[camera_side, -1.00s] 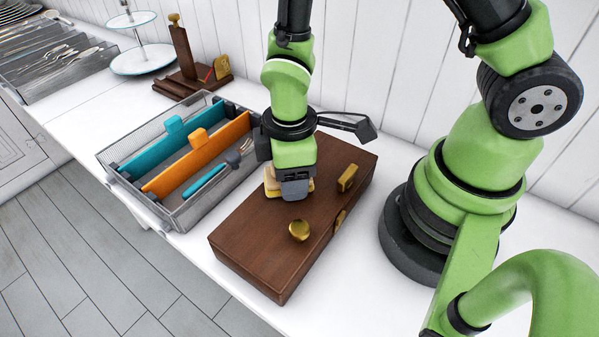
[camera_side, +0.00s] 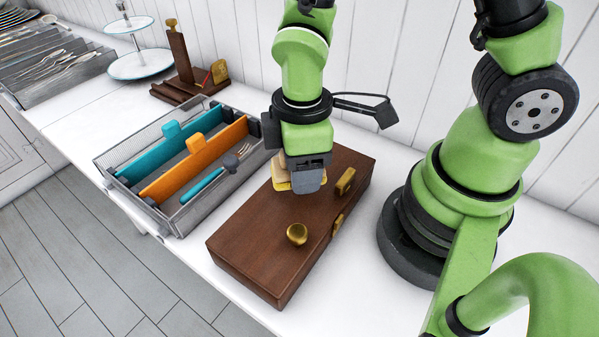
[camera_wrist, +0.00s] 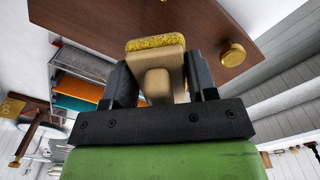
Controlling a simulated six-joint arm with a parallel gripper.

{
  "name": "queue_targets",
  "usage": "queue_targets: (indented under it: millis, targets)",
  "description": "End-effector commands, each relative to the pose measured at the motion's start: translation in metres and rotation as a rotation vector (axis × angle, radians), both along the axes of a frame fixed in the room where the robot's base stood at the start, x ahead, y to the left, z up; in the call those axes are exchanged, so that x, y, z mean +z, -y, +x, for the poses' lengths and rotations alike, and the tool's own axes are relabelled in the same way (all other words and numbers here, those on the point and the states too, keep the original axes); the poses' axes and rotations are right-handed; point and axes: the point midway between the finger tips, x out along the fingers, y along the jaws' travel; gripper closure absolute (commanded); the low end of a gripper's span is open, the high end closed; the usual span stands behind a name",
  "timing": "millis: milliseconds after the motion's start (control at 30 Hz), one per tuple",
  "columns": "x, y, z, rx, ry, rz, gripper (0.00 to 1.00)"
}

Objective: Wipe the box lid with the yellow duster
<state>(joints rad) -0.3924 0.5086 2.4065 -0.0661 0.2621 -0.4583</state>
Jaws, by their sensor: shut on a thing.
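The box is dark brown wood, and its lid (camera_side: 255,230) faces up on the white counter. My gripper (camera_side: 300,180) is over the far left part of the lid, with its fingers shut on the duster. The duster (camera_side: 281,184) has a wooden back and a yellow pad, partly hidden by the fingers in the side view. In the wrist view, the handle of the duster (camera_wrist: 157,86) sits between both fingers, and its yellow pad faces the lid (camera_wrist: 110,20). I cannot tell whether the pad touches the lid.
A wire mesh tray (camera_side: 185,222) with teal and orange dividers is close on the left. A wooden stand (camera_side: 183,62), tiered plate stand (camera_side: 139,66) and cutlery tray (camera_side: 55,72) are behind.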

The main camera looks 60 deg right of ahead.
Motion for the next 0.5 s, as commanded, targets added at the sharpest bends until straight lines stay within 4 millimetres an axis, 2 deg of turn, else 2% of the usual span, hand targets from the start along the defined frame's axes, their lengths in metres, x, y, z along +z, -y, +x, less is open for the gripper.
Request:
queue_targets:
  millis: [300,500]
  targets:
    - [0.029,0.0,0.001,-0.001,0.005,0.002,0.69]
    - [0.041,0.0,0.0,0.0,0.002,0.001,0.69]
